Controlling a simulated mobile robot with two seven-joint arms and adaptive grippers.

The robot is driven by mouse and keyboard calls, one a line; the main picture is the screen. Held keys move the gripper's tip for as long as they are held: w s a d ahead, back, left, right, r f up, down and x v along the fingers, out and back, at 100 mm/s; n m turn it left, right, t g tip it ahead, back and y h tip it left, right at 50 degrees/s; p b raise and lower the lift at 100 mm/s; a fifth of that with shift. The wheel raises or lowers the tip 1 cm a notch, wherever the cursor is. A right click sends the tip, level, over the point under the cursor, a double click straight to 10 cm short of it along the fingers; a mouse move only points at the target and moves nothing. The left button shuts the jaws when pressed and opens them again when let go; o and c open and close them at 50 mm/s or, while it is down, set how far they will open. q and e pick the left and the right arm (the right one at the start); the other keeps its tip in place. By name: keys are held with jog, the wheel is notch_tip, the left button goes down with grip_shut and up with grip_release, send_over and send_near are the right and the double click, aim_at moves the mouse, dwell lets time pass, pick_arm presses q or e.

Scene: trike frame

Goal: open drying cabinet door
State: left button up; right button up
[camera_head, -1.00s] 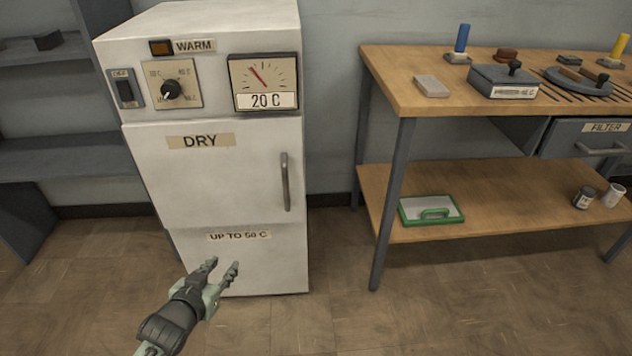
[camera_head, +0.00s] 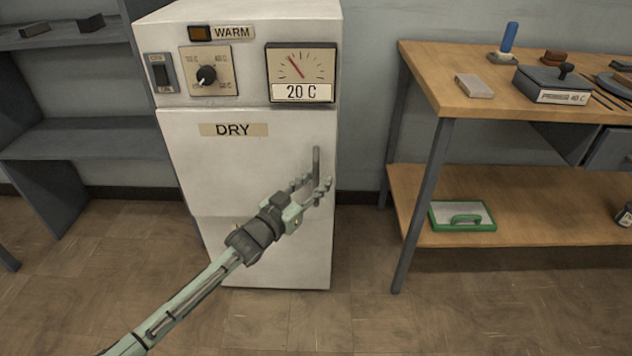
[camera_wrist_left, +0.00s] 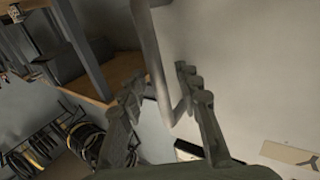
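The white drying cabinet (camera_head: 180,235) stands at the centre of the head view, its door (camera_head: 230,165) labelled DRY and shut flush. The vertical grey door handle (camera_head: 316,160) is at the door's right edge; its lower part is partly hidden by my left gripper (camera_head: 312,188). That gripper is open, its fingertips on either side of the handle's lower end. In the left wrist view the handle bar (camera_wrist_left: 150,55) runs down into the gap between the open fingers (camera_wrist_left: 160,98). I cannot tell whether they touch it. My right gripper is out of view.
A wooden workbench (camera_head: 440,75) with a lower shelf (camera_head: 530,230) stands right of the cabinet. A grey shelf unit (camera_head: 80,140) stands at the left. The floor (camera_head: 370,325) in front of the cabinet looks clear.

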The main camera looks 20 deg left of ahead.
pick_arm(q)
jog(key=shift+w, duration=0.1)
grip_shut()
jog(key=shift+s, duration=0.2)
dwell(0.4)
